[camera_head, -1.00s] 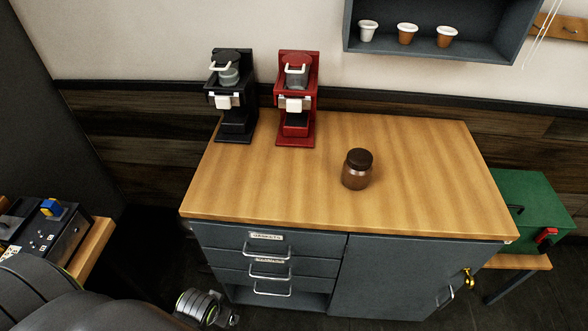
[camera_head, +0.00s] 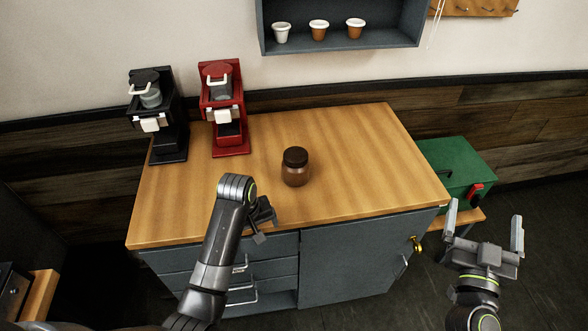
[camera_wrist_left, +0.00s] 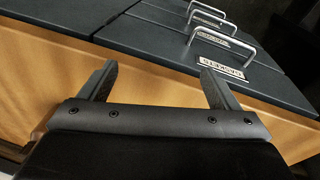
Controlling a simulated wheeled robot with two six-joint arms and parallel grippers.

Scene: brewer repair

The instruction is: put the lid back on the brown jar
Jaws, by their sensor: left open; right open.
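The brown jar (camera_head: 295,174) stands upright on the wooden counter top (camera_head: 350,160) in the head view. A dark lid (camera_head: 295,156) sits on top of the jar; I cannot tell if it is fastened. My left gripper (camera_head: 262,220) is over the counter's front edge, to the left of and in front of the jar, apart from it. In the left wrist view its two fingers (camera_wrist_left: 158,82) are spread and empty, facing the drawer fronts. My right gripper (camera_head: 487,230) is open and empty, to the right of the cabinet, well away from the jar.
A black brewer (camera_head: 166,130) and a red brewer (camera_head: 226,110) stand at the counter's back left. Drawers with handles (camera_head: 242,285) are below the counter. A green toolbox (camera_head: 455,165) is on a low bench at right. Cups (camera_head: 319,30) sit on a wall shelf (camera_head: 390,35). The counter around the jar is clear.

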